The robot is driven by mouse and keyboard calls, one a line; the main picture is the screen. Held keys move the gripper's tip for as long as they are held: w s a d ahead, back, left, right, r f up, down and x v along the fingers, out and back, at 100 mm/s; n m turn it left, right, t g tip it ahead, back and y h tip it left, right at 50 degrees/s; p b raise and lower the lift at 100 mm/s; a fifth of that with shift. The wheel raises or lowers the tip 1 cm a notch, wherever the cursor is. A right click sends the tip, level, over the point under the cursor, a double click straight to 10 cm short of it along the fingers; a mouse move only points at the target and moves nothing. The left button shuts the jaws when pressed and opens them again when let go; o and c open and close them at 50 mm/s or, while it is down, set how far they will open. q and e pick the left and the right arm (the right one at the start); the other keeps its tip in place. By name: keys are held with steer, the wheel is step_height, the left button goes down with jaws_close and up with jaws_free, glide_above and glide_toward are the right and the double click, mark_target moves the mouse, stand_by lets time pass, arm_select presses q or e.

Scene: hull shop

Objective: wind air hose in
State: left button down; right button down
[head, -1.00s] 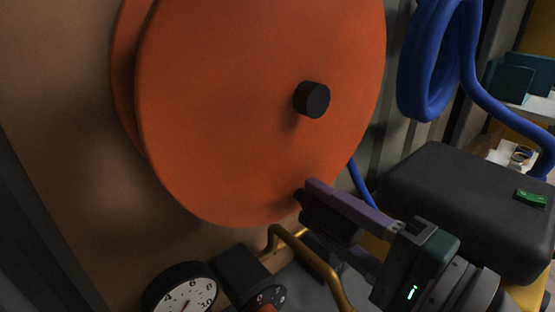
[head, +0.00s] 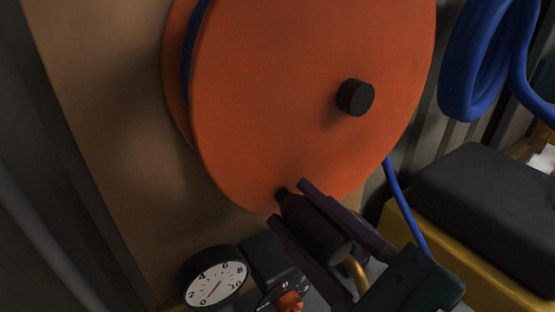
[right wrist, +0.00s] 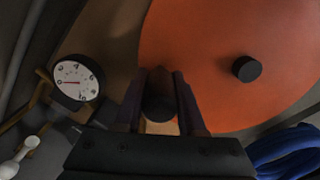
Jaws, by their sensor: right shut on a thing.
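The orange hose reel (head: 290,90) has a black hub (head: 355,98) in its face. A black crank handle (head: 316,226) stands out near the reel's lower edge. My right gripper (head: 287,202) is shut on this handle, with one finger on each side. The right wrist view shows the handle (right wrist: 158,106) between the fingers, beside the reel face (right wrist: 220,60). Blue air hose (head: 404,205) runs down from behind the reel at the right. A little blue hose shows between the reel's discs at the upper left. My left gripper is not in view.
A round dial gauge (head: 214,283) and an orange knob (head: 290,301) sit below the reel. A black case (head: 490,205) lies on a yellow surface at the right. A coiled blue hose (head: 480,60) hangs at the upper right.

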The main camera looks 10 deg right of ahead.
mark_target(338, 258)
steer(key=shift+a+r, duration=0.15)
stand_by(0.3)
steer(key=c, duration=0.5)
jaws_free()
steer(key=shift+s+d, duration=0.25)
steer(key=shift+s, duration=0.25)
steer(key=b+v, duration=0.1)
steer(key=v, duration=0.2)
steer(key=b+v, duration=0.1)
steer(key=v, duration=0.3)
steer(key=shift+s+d+f+b, duration=0.1)
steer(key=shift+s+f+b, duration=0.15)
steer(key=shift+s+b, duration=0.1)
steer(key=shift+s+d+r, duration=0.2)
steer(key=shift+s+d, duration=0.05)
steer(key=shift+s, duration=0.35)
